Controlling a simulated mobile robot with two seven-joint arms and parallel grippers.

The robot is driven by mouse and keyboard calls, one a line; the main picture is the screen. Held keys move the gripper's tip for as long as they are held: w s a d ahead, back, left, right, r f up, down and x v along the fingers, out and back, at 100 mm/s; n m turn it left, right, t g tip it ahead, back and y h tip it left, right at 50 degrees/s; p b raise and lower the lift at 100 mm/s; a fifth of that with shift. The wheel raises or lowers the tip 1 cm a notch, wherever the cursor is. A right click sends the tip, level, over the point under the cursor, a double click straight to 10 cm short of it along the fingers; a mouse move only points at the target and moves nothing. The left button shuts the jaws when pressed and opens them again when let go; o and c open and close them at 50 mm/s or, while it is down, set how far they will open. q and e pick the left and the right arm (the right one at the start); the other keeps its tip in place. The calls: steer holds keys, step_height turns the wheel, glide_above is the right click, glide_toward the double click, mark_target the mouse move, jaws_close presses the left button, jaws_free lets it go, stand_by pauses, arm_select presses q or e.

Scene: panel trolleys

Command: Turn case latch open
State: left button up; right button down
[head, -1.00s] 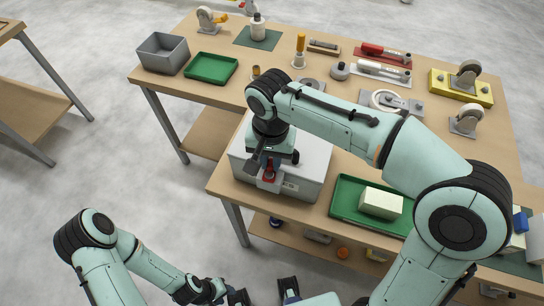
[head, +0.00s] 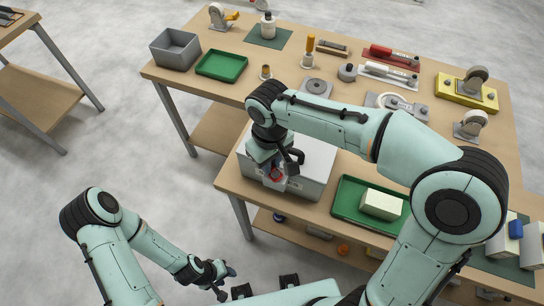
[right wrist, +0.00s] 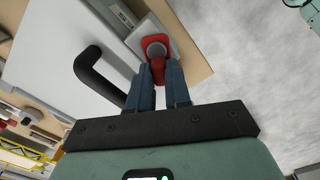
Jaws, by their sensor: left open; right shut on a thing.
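The case (head: 312,163) is a light grey box near the front edge of the workbench. Its red latch (head: 276,176) sits on a pale plate on the front side, partly hidden by my right gripper in the head view. In the right wrist view the red latch (right wrist: 156,48) lies between the two blue-grey fingers of my right gripper (right wrist: 158,72), which is shut on it. A black handle (right wrist: 92,72) stands out from the case beside the fingers. My left gripper (head: 226,281) is open and empty, low in front of the bench, away from the case.
A green tray (head: 346,209) with a pale block (head: 381,204) lies right of the case. A grey bin (head: 174,50), a green tray (head: 221,65), casters and several tools stand further back. My right arm reaches over the bench.

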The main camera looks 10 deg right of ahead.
arm_select(q)
steer(key=shift+w+r, duration=0.3)
steer(key=shift+r, duration=0.1)
arm_select(e)
steer(key=shift+s+a+n, duration=0.1)
steer(key=shift+a+n, duration=0.1)
steer(key=shift+n, duration=1.1)
arm_select(q)
steer(key=shift+p, duration=0.3)
arm_select(e)
steer(key=c, duration=1.1)
jaws_free()
steer(key=shift+o, duration=0.2)
arm_select(q)
steer(key=w+r+p, duration=0.2)
steer(key=w+r, duration=0.1)
arm_select(e)
step_height(320, 180, up, 14)
steer(key=shift+f, duration=0.25)
arm_select(q)
steer(key=shift+s, duration=0.15)
